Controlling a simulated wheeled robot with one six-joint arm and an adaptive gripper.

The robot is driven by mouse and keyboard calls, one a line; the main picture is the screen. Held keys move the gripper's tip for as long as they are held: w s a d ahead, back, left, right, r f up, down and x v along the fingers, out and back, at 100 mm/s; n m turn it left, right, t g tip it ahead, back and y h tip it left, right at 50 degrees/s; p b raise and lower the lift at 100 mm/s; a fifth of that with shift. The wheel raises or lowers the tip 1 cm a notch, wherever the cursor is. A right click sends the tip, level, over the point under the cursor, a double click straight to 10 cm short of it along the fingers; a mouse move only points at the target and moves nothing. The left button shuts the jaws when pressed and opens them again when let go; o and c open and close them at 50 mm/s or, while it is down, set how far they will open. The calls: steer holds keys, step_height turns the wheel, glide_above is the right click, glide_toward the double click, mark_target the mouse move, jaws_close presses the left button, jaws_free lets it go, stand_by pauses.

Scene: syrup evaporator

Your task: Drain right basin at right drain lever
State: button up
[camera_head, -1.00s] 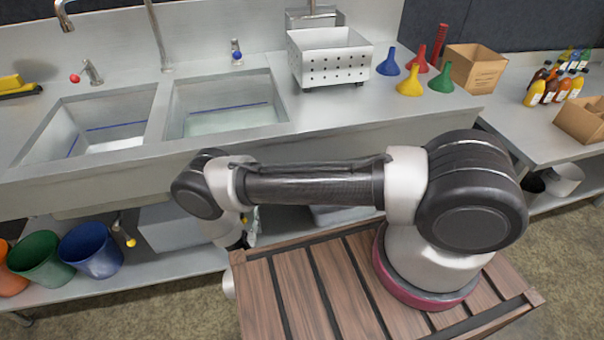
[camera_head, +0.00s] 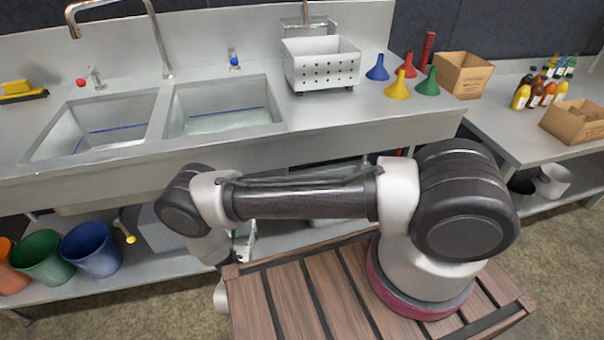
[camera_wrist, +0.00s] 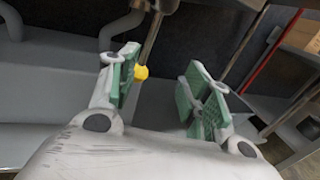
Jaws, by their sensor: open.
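The right basin (camera_head: 232,119) is a steel sink with pale liquid in it, behind my arm in the head view. In the wrist view, a drain lever with a yellow knob (camera_wrist: 141,72) hangs on a thin metal rod. My gripper (camera_wrist: 163,68) is open with its green pads around the space by the knob. The knob appears close to the left pad; whether they touch I cannot tell. In the head view my gripper is mostly hidden by my arm. Another yellow-knobbed lever (camera_head: 130,239) shows below the left basin (camera_head: 100,122).
A blue bucket (camera_head: 92,250) and a green bucket (camera_head: 41,261) stand on the lower shelf at left. The counter's front wall (camera_head: 330,140) is above my gripper.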

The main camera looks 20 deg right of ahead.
steer(key=s+d+r+m+g+h, duration=0.1)
steer(key=d+r+m+g+h, duration=0.2)
steer(key=d+r+m+g, duration=0.5)
steer(key=s+d+r+m+g+h, duration=0.2)
steer(key=d+r+m+g+h, duration=0.2)
steer(key=r, duration=1.2)
steer(key=shift+d+m+g, duration=1.9)
steer(key=shift+d+g, duration=0.6)
steer(key=shift+d, duration=1.15)
steer(key=shift+s, duration=0.1)
